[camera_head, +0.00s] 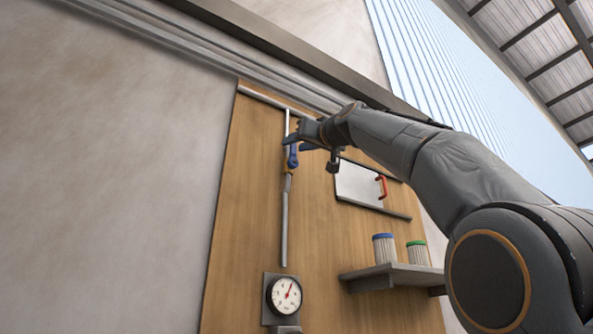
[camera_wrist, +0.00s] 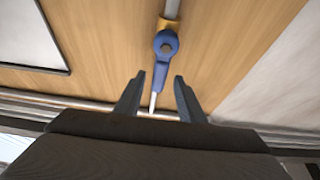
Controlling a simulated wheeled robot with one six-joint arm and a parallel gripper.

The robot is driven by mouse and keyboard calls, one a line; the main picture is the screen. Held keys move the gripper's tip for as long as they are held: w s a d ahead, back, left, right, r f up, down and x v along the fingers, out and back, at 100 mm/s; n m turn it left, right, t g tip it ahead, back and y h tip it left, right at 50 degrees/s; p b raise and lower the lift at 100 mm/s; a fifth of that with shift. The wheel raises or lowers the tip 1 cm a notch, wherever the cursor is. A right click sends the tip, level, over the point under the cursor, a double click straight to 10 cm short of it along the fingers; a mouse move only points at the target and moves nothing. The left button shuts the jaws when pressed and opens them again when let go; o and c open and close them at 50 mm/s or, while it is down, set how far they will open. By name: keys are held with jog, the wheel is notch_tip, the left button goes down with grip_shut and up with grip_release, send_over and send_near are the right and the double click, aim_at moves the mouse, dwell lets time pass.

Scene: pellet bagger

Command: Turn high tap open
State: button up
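The high tap (camera_head: 292,157) has a blue handle and sits on a thin grey vertical pipe (camera_head: 284,225) on the wooden board. In the wrist view the blue tap handle (camera_wrist: 165,46) has a round hub with a hole, and its narrow end points toward my gripper, roughly in line with the pipe. My gripper (camera_head: 294,143) is at the tap in the head view. In the wrist view my gripper (camera_wrist: 158,84) is open, with one finger on each side of the handle's narrow end and gaps on both sides. Contact is not visible.
Right of the pipe is a pale panel (camera_head: 355,184) with a red handle (camera_head: 382,187). Below are a shelf (camera_head: 400,273) with a blue-lidded jar (camera_head: 384,249) and a green-lidded jar (camera_head: 417,254). A dial gauge (camera_head: 284,295) is under the pipe. Rails run above the board.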

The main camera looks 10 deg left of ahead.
jog(key=b+v, duration=0.7)
jog(key=shift+s+d+f, duration=0.15)
jog(key=shift+s+d, duration=0.1)
dwell(0.7)
